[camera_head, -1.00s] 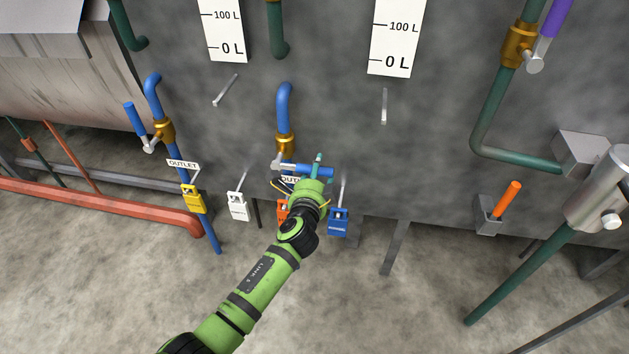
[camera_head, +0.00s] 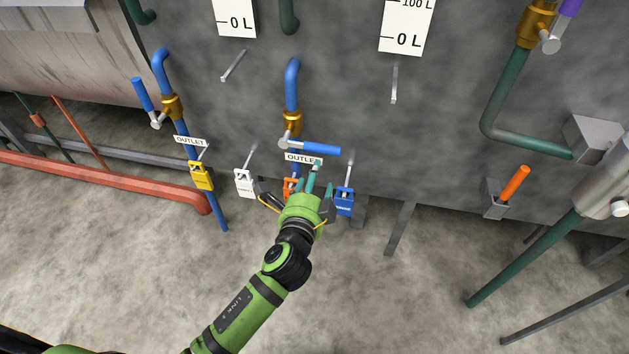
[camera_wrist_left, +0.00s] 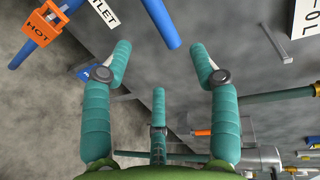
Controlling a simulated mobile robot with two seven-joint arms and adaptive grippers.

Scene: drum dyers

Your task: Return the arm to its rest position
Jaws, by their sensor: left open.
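My left arm comes up from the lower left in the head view. Its green and teal left gripper (camera_head: 304,186) is just below the middle outlet's blue valve handle (camera_head: 322,149), apart from it. The gripper is open and empty. In the left wrist view the teal fingers (camera_wrist_left: 160,62) are spread with nothing between them. The blue handle (camera_wrist_left: 160,22) shows beyond the fingertips. My right gripper is not in view.
A grey leg (camera_head: 399,230) stands right of the gripper. The floor (camera_head: 370,310) below is clear.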

